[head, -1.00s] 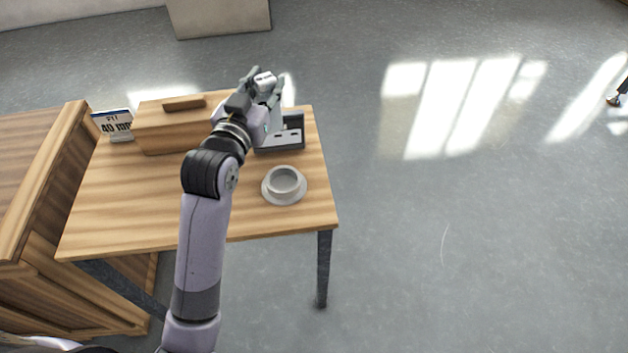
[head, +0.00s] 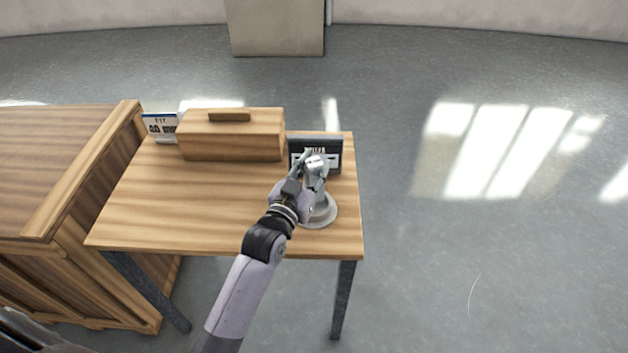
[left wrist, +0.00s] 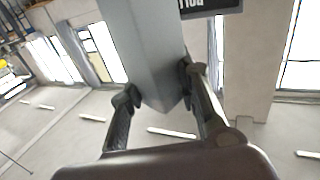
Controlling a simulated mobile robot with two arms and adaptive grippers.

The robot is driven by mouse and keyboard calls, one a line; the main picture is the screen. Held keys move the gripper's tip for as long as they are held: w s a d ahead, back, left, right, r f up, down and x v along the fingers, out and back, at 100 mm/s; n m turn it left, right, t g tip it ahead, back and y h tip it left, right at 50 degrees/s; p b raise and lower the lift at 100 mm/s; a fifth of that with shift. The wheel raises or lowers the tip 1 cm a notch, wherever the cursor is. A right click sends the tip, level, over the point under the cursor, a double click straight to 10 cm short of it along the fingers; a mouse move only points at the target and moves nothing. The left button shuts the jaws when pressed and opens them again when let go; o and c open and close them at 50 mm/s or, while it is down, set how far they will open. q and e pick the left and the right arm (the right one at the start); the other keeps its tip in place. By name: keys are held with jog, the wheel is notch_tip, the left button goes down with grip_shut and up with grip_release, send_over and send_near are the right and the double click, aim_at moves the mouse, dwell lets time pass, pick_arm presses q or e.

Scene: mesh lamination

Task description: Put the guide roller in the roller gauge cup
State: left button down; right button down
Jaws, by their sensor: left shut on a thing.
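My left gripper (head: 316,172) is shut on a grey object, taken to be the guide roller, held over the right part of the table. In the left wrist view the guide roller (left wrist: 155,50) is a smooth grey body between the two fingers. The roller gauge cup (head: 329,217) is a grey round cup on a wide flange, near the table's right front corner. My gripper covers most of the cup, so I cannot tell whether the roller is above it or inside it. My right gripper is not in view.
A dark labelled stand (head: 329,149) stands just behind the cup. A wooden cabinet (head: 60,180) adjoins at left. The table's front left is clear.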

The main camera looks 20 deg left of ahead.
aim_at(311, 185)
pick_arm(q)
jog(key=shift+f, duration=2.05)
jog(key=shift+f, duration=0.15)
jog(key=c, duration=1.6)
grip_release()
jog(key=o, duration=0.4)
jog(key=s+a, duration=0.1)
jog(key=s, duration=1.1)
jog(key=shift+a+b, duration=0.15)
jog(key=shift+b, duration=0.3)
